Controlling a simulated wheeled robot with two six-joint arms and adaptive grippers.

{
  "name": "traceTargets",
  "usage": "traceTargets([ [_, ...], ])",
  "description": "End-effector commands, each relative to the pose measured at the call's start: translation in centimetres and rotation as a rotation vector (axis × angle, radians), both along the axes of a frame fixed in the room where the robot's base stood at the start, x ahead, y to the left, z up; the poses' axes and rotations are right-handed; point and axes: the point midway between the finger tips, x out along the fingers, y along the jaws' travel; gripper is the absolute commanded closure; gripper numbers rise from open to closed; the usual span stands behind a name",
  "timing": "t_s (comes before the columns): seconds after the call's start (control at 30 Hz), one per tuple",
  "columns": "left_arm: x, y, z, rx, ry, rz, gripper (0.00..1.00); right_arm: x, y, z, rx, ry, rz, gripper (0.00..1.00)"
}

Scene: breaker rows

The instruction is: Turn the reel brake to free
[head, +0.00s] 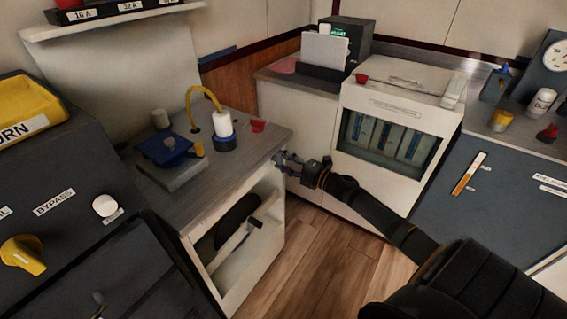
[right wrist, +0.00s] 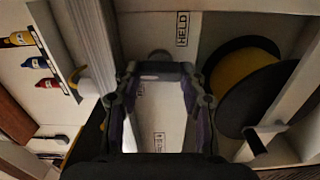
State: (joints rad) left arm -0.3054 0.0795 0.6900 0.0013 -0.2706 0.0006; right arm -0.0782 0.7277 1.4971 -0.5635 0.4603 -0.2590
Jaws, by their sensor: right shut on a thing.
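My right gripper (head: 284,160) is at the right front edge of the grey-topped counter, beside the open white cabinet. In the right wrist view the gripper (right wrist: 158,75) is shut on a pale grey piece between its fingertips, which looks like the reel brake handle (right wrist: 150,78). The fingers hide most of it. A second label (right wrist: 159,142), too small to read surely, shows between the fingers. The reel (right wrist: 243,82), black-rimmed with a yellow winding, is to the right. My left gripper is not in view.
The open cabinet (head: 212,262) holds a black round shape (head: 238,216) and a pale slanted bar. On its counter stand a blue-topped box (head: 163,148), a white cylinder with a yellow hose (head: 223,124) and a red cup. Bare wooden floor (head: 325,240) lies in front.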

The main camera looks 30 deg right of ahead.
Motion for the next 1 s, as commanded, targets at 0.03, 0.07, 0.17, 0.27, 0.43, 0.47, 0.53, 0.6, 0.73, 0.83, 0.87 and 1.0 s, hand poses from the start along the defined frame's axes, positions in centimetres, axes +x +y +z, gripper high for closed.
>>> traceTargets([
  [0.03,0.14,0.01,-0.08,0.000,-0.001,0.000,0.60,-0.07,0.04,-0.21,-0.013,-0.003,0.001,0.90],
  [0.07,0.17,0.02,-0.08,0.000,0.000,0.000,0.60,-0.08,0.03,-0.21,-0.020,-0.006,0.001,0.90],
  [0.17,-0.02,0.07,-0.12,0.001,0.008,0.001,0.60,-0.08,0.04,-0.21,-0.040,-0.015,0.001,0.90],
  [0.27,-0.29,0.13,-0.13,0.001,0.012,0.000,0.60,-0.08,0.04,-0.21,-0.051,-0.019,0.001,0.90],
  [0.43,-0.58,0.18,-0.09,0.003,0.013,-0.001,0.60,-0.09,0.04,-0.21,-0.058,-0.022,0.001,0.90],
  [0.47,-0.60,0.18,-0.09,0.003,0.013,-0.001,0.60,-0.09,0.04,-0.21,-0.058,-0.022,0.001,0.90],
  [0.53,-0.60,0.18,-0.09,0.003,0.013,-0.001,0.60,-0.09,0.04,-0.21,-0.059,-0.021,0.001,0.90],
  [0.6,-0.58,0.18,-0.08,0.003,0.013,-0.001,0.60,-0.09,0.03,-0.22,-0.059,-0.021,0.001,0.90],
  [0.73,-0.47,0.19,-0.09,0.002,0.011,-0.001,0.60,-0.09,0.03,-0.23,-0.059,-0.021,0.001,0.53],
  [0.83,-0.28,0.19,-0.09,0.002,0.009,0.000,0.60,-0.07,0.02,-0.19,-0.058,-0.022,0.001,0.40],
  [0.87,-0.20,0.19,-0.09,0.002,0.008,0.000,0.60,-0.06,0.02,-0.17,-0.058,-0.022,0.001,0.36],
  [1.0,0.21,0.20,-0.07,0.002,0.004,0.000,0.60,-0.04,0.01,-0.11,-0.057,-0.022,0.001,0.36],
])
